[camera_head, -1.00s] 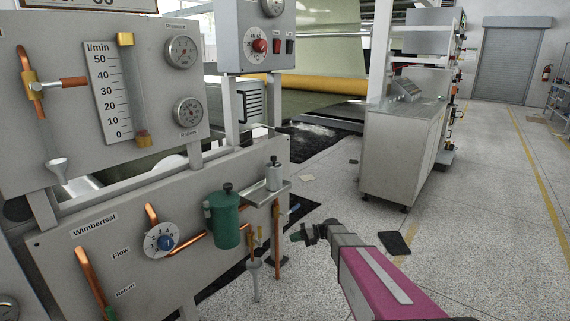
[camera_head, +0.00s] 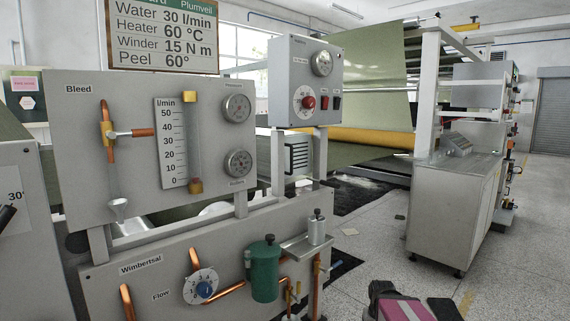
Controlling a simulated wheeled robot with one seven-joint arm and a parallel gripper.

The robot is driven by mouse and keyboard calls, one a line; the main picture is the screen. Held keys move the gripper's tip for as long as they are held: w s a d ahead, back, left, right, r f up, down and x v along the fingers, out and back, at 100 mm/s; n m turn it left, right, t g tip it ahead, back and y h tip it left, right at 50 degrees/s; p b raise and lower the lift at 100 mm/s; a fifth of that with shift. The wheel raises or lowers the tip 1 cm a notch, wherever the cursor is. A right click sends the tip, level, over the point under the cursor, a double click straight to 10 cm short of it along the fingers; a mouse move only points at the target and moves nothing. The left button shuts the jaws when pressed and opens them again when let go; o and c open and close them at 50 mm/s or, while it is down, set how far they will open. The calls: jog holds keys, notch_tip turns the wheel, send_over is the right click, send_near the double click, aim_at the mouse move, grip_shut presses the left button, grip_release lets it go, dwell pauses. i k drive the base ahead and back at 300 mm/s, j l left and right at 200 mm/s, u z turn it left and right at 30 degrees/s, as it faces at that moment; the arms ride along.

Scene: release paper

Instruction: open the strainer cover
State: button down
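The strainer appears to be the green canister (camera_head: 264,275) on the front of the lower grey panel. It stands upright, and its cover (camera_head: 264,250) sits on top with a small dark knob. No gap shows between cover and body. My gripper (camera_head: 382,290) is at the bottom edge, to the right of the canister and apart from it. Only a dark part at the end of my pink arm shows; its fingers cannot be made out, and nothing held is visible.
A small grey cylinder with a black knob (camera_head: 317,230) stands on a metal shelf (camera_head: 300,246) close right of the canister. Copper pipes (camera_head: 232,292) and a flow dial (camera_head: 201,287) are to its left. A steel cabinet (camera_head: 450,215) stands right, with open floor between.

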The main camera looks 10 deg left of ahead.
aim_at(266, 249)
jog(key=k+j+u, duration=0.1)
jog(key=u, duration=1.1)
